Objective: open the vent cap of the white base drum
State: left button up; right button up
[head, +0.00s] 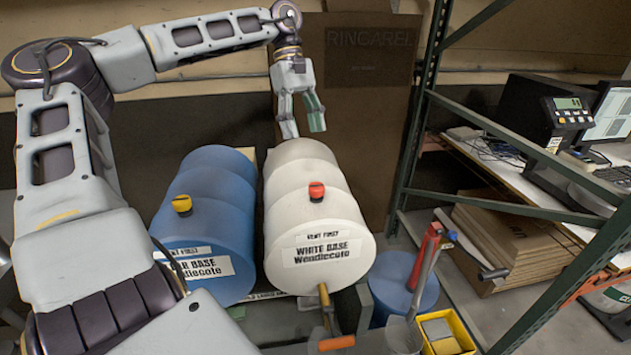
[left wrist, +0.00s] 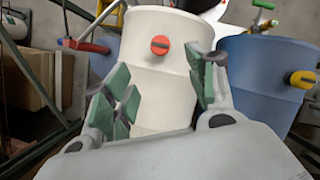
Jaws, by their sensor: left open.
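The white base drum (head: 315,215) lies on its side in the middle of the head view, its labelled end facing me. Its red vent cap (head: 316,191) sits on top, near the front. In the left wrist view the drum (left wrist: 160,70) and red cap (left wrist: 160,45) show beyond the fingers. My left gripper (head: 302,130) is open and empty, pointing down above the drum's far end, behind the cap and apart from it. Its green-padded fingers (left wrist: 165,95) stand wide apart in the wrist view. My right gripper is not in view.
A blue drum (head: 215,210) with a yellow cap (head: 182,203) lies close on the left. A green rack post (head: 415,130) stands to the right. Below the white drum's front are a tap (head: 324,297) and a yellow bin (head: 446,335). A brown panel (head: 365,120) stands behind.

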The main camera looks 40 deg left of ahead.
aim_at(316, 186)
pick_arm(q)
jog(key=shift+m, duration=0.5)
jog(key=shift+f, duration=0.1)
jog(key=shift+p+x, duration=0.6)
jog(key=shift+x, duration=6.2)
jog(key=shift+d, duration=0.1)
jog(key=shift+c, duration=0.2)
jog(key=c, duration=1)
